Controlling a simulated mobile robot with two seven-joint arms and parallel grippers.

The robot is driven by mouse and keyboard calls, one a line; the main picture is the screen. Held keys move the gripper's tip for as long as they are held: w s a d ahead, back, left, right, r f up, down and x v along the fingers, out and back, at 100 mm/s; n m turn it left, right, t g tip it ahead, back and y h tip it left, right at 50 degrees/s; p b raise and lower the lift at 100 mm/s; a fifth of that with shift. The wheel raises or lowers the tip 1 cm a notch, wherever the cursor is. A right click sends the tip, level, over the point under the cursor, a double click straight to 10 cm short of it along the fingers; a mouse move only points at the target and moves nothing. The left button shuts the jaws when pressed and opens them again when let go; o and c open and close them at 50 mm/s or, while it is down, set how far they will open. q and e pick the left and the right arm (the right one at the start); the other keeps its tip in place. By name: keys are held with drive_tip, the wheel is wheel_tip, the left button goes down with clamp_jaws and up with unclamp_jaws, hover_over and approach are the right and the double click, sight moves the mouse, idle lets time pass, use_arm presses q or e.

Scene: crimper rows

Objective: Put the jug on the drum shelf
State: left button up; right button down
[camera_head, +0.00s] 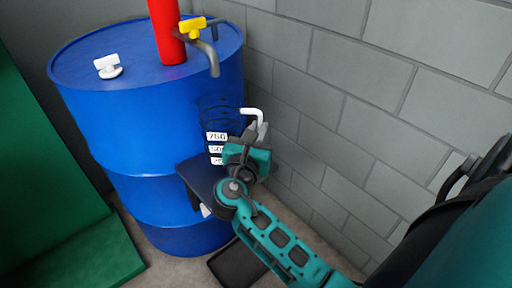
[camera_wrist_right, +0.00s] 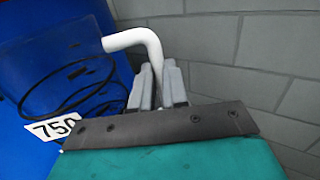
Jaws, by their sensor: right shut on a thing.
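The jug (camera_head: 216,118) is clear with dark rings, white number labels and a white handle. It stands upright in front of the blue drum, and its rim and 750 label also show in the right wrist view (camera_wrist_right: 72,85). My right gripper (camera_head: 258,133) is shut on the jug's white handle, at the jug's right side. The dark drum shelf (camera_head: 203,181) juts from the drum's front, just below the jug. My gripper and wrist hide part of the shelf and the jug's base, so I cannot tell whether they touch. My left gripper is not in view.
The blue drum (camera_head: 140,130) carries a red pump (camera_head: 168,35) with a yellow-handled tap (camera_head: 192,27) and spout above the jug. A white cap (camera_head: 108,66) is on its top. A grey block wall (camera_head: 350,105) is close on the right. A dark tray (camera_head: 237,268) lies on the floor.

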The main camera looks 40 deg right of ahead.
wheel_tip(320, 180, down, 4)
drive_tip(key=shift+b, duration=0.65)
drive_tip(key=c, duration=1.1)
unclamp_jaws()
drive_tip(key=shift+c, duration=0.2)
